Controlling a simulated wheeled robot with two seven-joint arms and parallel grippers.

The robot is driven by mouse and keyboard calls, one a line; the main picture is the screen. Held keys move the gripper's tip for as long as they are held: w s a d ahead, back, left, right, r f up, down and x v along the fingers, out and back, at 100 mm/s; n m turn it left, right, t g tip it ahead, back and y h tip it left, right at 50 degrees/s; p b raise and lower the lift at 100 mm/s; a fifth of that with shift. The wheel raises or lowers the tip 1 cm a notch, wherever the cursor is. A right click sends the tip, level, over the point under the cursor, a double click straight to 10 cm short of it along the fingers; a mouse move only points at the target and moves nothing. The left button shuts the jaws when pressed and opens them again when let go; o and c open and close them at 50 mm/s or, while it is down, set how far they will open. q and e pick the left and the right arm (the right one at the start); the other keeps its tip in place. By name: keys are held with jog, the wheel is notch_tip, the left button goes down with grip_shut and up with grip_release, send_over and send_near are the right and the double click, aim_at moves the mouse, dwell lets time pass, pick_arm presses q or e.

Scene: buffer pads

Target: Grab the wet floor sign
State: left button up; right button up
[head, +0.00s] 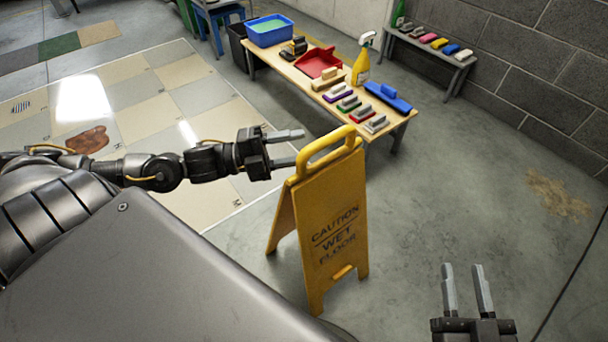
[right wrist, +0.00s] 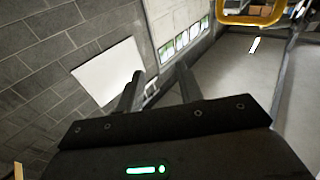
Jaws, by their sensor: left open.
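The yellow wet floor sign (head: 338,230) stands upright and unfolded on the concrete floor in the middle of the head view, with a loop handle on top. My left gripper (head: 297,148) is open and empty, just left of the sign's handle and apart from it as far as I can tell. My right gripper (head: 467,275) is open and empty, low and to the right of the sign. In the right wrist view its two fingers (right wrist: 160,92) stand apart with nothing between them. A yellow curved piece (right wrist: 250,12) at the top of that view looks like the sign's handle.
A low wooden bench (head: 335,108) behind the sign holds a blue basin (head: 270,38), a red dustpan (head: 318,62), a yellow spray bottle (head: 361,62) and several brushes. A smaller bench (head: 455,60) stands by the block wall. A brown stain (head: 88,139) marks the tiles. Floor right of the sign is open.

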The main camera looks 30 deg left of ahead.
pick_arm(q)
jog(key=x, duration=0.4)
jog(key=shift+w+a+r, duration=0.1)
jog(key=shift+a, duration=0.05)
jog(key=shift+w+d+b, duration=0.3)
jog(key=shift+d, duration=0.1)
pick_arm(e)
jog(key=shift+s+a+r+n+t+y, duration=0.15)
jog(key=shift+r+t+y, duration=0.1)
jog(key=shift+r, duration=0.15)
jog(key=shift+s+a+r+n+t+y, duration=0.1)
jog(key=shift+s+a+r+t+y, duration=0.1)
jog(key=shift+r+y, duration=0.15)
jog(key=shift+s+a+r+n+t+y, duration=0.15)
jog(key=shift+r+t+y, duration=0.1)
jog(key=shift+r, duration=0.2)
pick_arm(q)
grip_shut()
jog(key=shift+r, duration=0.15)
